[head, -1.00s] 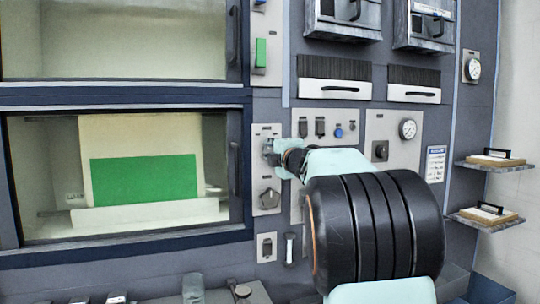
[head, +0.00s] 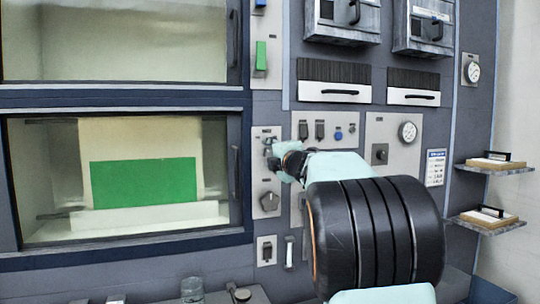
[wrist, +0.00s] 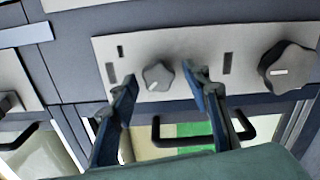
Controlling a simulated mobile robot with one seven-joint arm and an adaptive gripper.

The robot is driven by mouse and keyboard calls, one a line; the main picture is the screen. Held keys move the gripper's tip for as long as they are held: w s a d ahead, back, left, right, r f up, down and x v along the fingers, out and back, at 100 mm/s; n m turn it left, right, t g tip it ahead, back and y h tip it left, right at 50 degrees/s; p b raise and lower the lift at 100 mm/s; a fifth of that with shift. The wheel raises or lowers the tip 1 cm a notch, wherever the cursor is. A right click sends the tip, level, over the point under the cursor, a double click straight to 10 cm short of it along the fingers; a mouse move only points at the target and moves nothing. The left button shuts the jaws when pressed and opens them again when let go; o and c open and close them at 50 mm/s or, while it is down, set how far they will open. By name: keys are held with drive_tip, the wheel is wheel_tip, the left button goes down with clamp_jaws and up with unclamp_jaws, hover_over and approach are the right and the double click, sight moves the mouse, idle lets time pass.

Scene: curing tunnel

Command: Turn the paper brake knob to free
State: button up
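A small round grey knob (wrist: 157,75) with a pale pointer mark sits on a light metal plate (wrist: 210,50) in the wrist view. A larger lobed dark knob (wrist: 287,68) with a white line is to its right; it shows below my gripper in the head view (head: 268,201). No readable label shows which is the paper brake knob. My gripper (wrist: 160,88) is open, its two blue-black fingers on either side of the small knob, with a visible gap on each side. In the head view my gripper (head: 275,160) is at the plate's upper part and hides most of the small knob.
A dark door handle (head: 234,173) stands just left of the plate, beside the lower window (head: 60,160). Switches (head: 319,130) and a dial gauge (head: 407,131) are to the right. A small switch plate (head: 266,250) is below.

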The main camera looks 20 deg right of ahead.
drive_tip(key=s, duration=1.2)
drive_tip(key=shift+d, duration=0.2)
